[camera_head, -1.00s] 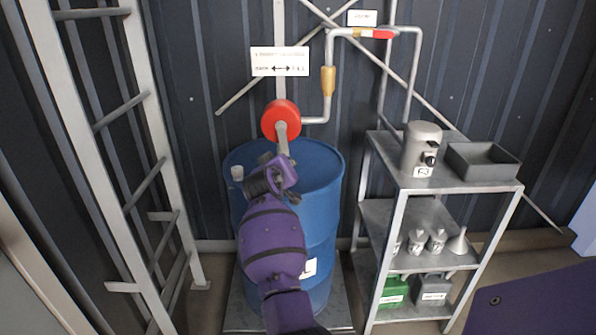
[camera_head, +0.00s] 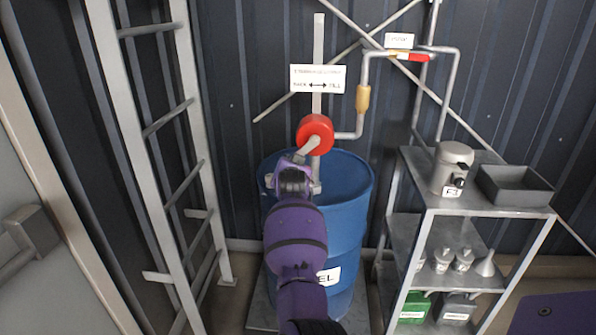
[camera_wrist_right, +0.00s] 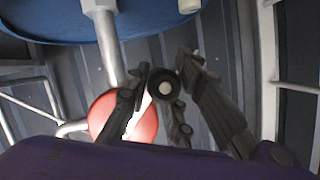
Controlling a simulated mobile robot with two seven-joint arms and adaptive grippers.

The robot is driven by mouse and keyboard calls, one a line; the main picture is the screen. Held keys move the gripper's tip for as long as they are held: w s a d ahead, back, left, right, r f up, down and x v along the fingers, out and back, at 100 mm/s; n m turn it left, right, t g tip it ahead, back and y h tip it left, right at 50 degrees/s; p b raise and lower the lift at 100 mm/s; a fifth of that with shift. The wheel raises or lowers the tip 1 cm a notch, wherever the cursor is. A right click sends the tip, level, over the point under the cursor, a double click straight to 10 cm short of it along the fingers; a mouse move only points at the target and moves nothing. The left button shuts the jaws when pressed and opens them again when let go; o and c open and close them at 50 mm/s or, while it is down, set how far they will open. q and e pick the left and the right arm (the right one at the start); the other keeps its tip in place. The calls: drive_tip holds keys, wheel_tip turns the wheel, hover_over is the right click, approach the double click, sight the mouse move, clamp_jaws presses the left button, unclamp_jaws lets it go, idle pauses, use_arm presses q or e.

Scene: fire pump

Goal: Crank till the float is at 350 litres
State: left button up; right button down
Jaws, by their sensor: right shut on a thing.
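The red pump hub (camera_head: 315,134) sits on a grey pipe above the blue drum (camera_head: 343,200). Its short grey crank arm (camera_head: 307,148) points down and left. My right gripper (camera_head: 293,178) is shut on the crank handle, mostly hidden by my purple arm in the head view. In the right wrist view, the dark fingers of my gripper (camera_wrist_right: 165,95) stand on both sides of the round handle end (camera_wrist_right: 165,87), with the red hub (camera_wrist_right: 122,115) behind. I cannot make out a float or a litre reading. My left gripper is out of view.
A ladder (camera_head: 165,130) stands to the left. A grey shelf (camera_head: 470,207) to the right carries a grey canister (camera_head: 452,168) and a tray (camera_head: 514,187). A pipe with a yellow sleeve (camera_head: 363,98) rises beside the hub.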

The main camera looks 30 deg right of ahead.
drive_tip(key=shift+w+a+r+m+t+y+p, duration=0.25)
drive_tip(key=shift+a+r+m+y+p, duration=0.1)
drive_tip(key=shift+r+m, duration=0.25)
drive_tip(key=shift+w+a+r+m+t+y+p, duration=0.25)
drive_tip(key=shift+a+r+m, duration=0.1)
drive_tip(key=shift+r+m, duration=0.2)
drive_tip(key=c, duration=1.6)
unclamp_jaws()
drive_tip(key=shift+s, duration=0.1)
drive_tip(key=shift+s, duration=0.15)
drive_tip(key=v, duration=1.1)
drive_tip(key=shift+s+a+r, duration=0.1)
drive_tip(key=shift+s+a, duration=0.15)
